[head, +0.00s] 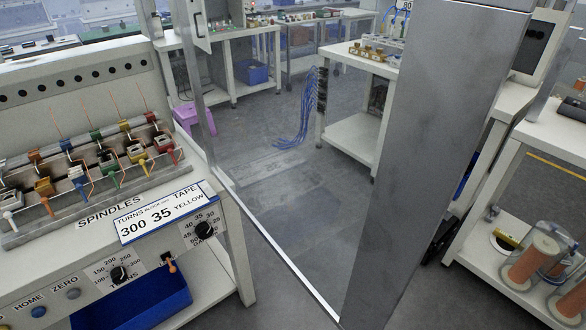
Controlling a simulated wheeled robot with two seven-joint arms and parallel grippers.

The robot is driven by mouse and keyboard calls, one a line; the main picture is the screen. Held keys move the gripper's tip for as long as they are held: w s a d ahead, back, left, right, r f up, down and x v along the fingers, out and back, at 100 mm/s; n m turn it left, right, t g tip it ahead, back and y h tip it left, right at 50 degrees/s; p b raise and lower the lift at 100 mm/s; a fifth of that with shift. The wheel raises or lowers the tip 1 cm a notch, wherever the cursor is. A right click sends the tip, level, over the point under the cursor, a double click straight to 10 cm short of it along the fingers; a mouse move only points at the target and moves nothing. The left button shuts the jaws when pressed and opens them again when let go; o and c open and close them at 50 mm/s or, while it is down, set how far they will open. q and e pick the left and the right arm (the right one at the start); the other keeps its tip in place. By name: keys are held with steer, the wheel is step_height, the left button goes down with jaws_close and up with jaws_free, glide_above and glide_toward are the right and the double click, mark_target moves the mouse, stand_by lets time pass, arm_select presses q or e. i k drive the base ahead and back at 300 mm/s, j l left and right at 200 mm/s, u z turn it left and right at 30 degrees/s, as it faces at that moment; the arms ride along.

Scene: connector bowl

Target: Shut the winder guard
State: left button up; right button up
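The winder (100,185) stands at the left, with a row of spindles carrying coloured bobbins and copper wires. The winder guard (440,130) appears as a clear panel in a metal frame. Its wide grey upright is close in front of me, and its thin bottom rail runs back to the winder's right side. The guard stands open, swung out from the winder, so the spindles are uncovered. Neither of my grippers is in view.
A blue bin (150,305) sits under the winder's front panel, which has knobs and a settings card (165,213). White benches stand behind. A right-hand shelf (490,265) holds copper spools under clear covers. Grey floor shows through the guard.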

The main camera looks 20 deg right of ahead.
mark_target(459, 57)
steer(key=k+l+u, duration=0.15)
steer(key=l, duration=0.25)
steer(key=k+l+u, duration=0.2)
steer(key=l, duration=0.2)
steer(key=k+l+u, duration=0.15)
steer(key=l, duration=0.25)
steer(key=k+l+u, duration=0.2)
steer(key=l, duration=0.15)
steer(key=i+l+u, duration=0.15)
steer(key=l, duration=0.25)
steer(key=l+u, duration=0.15)
steer(key=l, duration=0.3)
steer(key=i, duration=0.05)
